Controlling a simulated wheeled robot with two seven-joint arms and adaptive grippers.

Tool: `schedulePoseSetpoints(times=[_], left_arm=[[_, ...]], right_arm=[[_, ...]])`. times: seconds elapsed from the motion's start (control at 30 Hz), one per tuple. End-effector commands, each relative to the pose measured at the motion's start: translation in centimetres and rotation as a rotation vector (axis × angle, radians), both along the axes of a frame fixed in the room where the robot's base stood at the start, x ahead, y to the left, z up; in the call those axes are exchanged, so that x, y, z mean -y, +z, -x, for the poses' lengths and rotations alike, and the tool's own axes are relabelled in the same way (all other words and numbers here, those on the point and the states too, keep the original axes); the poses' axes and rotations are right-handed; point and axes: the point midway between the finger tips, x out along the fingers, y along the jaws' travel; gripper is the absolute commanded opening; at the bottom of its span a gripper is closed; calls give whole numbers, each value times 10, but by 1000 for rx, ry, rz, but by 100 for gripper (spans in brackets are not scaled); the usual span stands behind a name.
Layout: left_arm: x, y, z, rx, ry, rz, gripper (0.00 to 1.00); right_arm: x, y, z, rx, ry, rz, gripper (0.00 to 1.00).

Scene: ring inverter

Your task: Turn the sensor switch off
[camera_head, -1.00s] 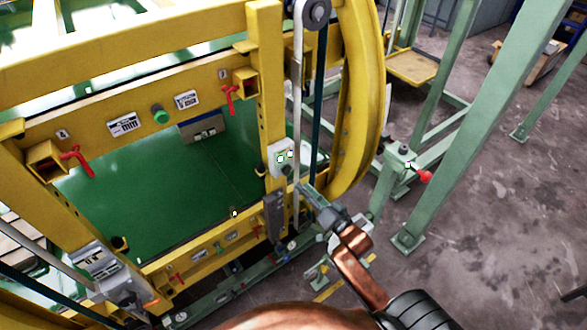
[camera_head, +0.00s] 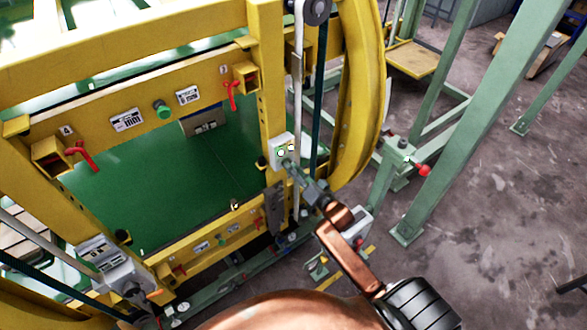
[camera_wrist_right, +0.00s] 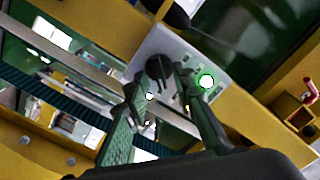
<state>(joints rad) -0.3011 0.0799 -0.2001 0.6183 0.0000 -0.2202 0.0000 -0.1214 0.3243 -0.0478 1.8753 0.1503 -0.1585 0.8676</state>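The sensor switch box (camera_head: 276,143) is a small pale box on the yellow upright, with lit indicators on its face. In the right wrist view its plate (camera_wrist_right: 185,52) carries a black rotary knob (camera_wrist_right: 157,69), a lit green light (camera_wrist_right: 207,81) and a white light (camera_wrist_right: 149,96). My right gripper (camera_head: 289,166) is just below and in front of the box. In the wrist view the gripper (camera_wrist_right: 158,80) is open, with its fingers apart on either side of the knob in the picture. I cannot tell whether they touch it. My left gripper is not in view.
The yellow ring frame (camera_head: 360,90) curves close to the right of the box. A vertical grey rod (camera_head: 298,90) and dark belt (camera_head: 319,100) run beside it. Open floor (camera_head: 480,220) lies beyond.

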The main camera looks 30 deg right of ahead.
Motion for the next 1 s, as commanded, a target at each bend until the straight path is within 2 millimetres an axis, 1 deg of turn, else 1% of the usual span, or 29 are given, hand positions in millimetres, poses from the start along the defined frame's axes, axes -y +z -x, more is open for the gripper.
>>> schedulePoseSetpoints(times=[0.03, 0.3, 0.77, 1.0], left_arm=[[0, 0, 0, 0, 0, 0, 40], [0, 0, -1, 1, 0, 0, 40], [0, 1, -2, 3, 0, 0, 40], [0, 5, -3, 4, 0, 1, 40]], right_arm=[[0, 0, 0, 0, 0, 0, 18], [0, 0, 0, 0, 0, 0, 0], [0, 0, 0, 1, 0, 16, 0], [0, 1, 0, 8, 0, 119, 0]])
